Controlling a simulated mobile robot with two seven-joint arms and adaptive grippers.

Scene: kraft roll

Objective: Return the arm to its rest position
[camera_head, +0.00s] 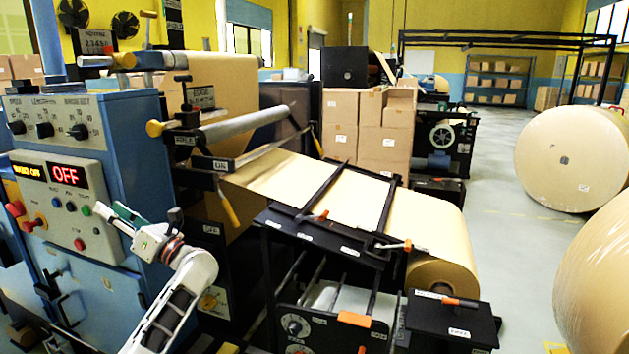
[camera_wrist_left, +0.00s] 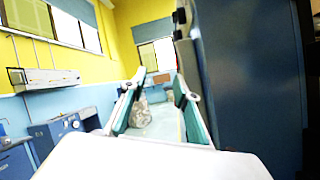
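My left gripper (camera_head: 112,210) is in front of the blue control cabinet (camera_head: 130,110), at the left of the head view. Its white arm comes up from the bottom edge. In the left wrist view the two teal-padded fingers (camera_wrist_left: 159,88) stand apart with nothing between them, so it is open and empty. I cannot tell whether it touches the cabinet. The cabinet's panel (camera_head: 85,205) has knobs, coloured buttons and a red display reading OFF. My right gripper is in neither view.
A machine frame carries a kraft paper web (camera_head: 300,180) down to a roll (camera_head: 440,260). Stacked cartons (camera_head: 340,125) stand behind it. Large wrapped rolls (camera_head: 565,160) stand at right, with open grey floor (camera_head: 500,240) between. A dark blue panel (camera_wrist_left: 245,90) is close at right in the wrist view.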

